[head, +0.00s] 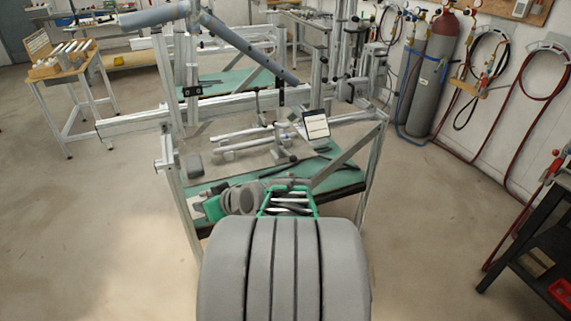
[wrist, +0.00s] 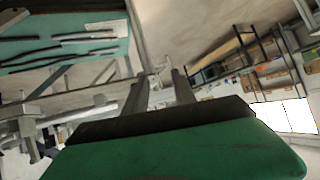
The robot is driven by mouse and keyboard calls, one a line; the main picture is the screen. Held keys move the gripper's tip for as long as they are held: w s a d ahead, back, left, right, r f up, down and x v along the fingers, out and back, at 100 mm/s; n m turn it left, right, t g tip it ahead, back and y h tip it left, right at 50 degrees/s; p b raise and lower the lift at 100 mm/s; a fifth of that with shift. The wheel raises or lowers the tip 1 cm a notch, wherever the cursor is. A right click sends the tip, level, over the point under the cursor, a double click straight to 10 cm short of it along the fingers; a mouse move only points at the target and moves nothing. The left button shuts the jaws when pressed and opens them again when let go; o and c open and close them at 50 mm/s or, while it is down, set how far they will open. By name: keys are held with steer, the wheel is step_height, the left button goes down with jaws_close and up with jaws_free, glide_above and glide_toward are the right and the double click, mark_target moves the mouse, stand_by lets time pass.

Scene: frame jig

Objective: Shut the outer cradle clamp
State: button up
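The frame jig (head: 255,104) stands ahead of me in the head view, a bench of silver metal rails. Small upright fittings on it include one with a black top (head: 281,93) and a slim lever (head: 258,104). I cannot tell which of them is the outer cradle clamp, or whether that clamp is open or shut. My gripper (head: 196,206) is low at the jig's near left corner, pointing left, apart from those fittings. In the wrist view my gripper (wrist: 160,80) shows two grey fingers standing apart with nothing held between them.
A grey tube (head: 248,46) slants above the jig. The jig's green lower shelf (head: 335,178) lies under its rails; black rods on green show in the wrist view (wrist: 70,52). Gas cylinders (head: 430,75) stand right. A small table (head: 65,72) stands left. Floor at left is clear.

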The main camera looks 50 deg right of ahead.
steer(key=s+d+m+t+h+b, duration=0.1)
steer(key=s+d+m+t+h, duration=0.15)
steer(key=d, duration=0.45)
steer(key=s+d+m+t+h+b, duration=0.1)
steer(key=s+d+m+h+b, duration=0.15)
steer(key=d, duration=0.55)
steer(key=m+h, duration=0.2)
steer(key=h, duration=0.3)
glide_toward(287, 152)
steer(key=p+x, duration=0.2)
steer(key=x, duration=0.8)
steer(key=shift+w+d+p, duration=0.2)
steer(key=shift+p, duration=0.15)
jaws_close()
